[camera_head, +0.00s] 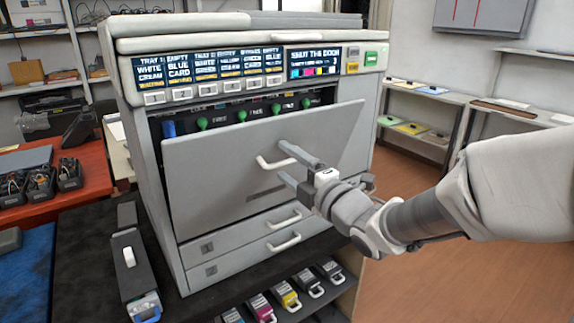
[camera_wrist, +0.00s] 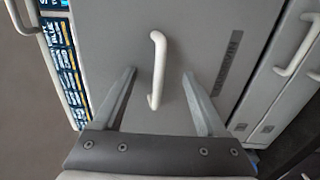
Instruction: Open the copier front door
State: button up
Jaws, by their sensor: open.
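The copier (camera_head: 150,42) stands in the middle of the head view. Its grey front door (camera_head: 215,165) is partly open, tilted outward at the top, and the slots with green knobs (camera_head: 240,115) show behind it. The white door handle (camera_head: 264,164) sits near the middle of the door. My gripper (camera_head: 282,160) is open, with one finger on each side of the handle. In the wrist view the handle (camera_wrist: 157,60) lies between the spread fingers, apart from both.
Two drawers with white handles (camera_head: 284,242) lie below the door. Several cartridges (camera_head: 290,297) stand on a low shelf in front. A dark cartridge (camera_head: 131,262) lies on the dark surface at left. Open floor (camera_head: 440,270) is at right.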

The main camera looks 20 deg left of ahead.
jog(key=f+b+v, duration=0.2)
jog(key=b+v, duration=0.1)
jog(key=v, duration=0.6)
jog(key=shift+d, duration=0.15)
jog(key=shift+s+f, duration=0.1)
jog(key=shift+s, duration=0.05)
jog(key=d+f+m+t+h, duration=0.1)
jog(key=d+f+m+h, duration=0.1)
jog(key=d+m+h, duration=1.25)
jog(key=s+d+f+m+g, duration=0.3)
jog(key=s+d+m+g, duration=0.1)
jog(key=s+m, duration=0.4)
jog(key=s+d+f+m+g, duration=0.3)
jog(key=s+m, duration=0.2)
jog(key=s, duration=0.5)
notch_tip(320, 180, up, 22)
jog(key=p, duration=2.2)
jog(key=shift+s, duration=0.2)
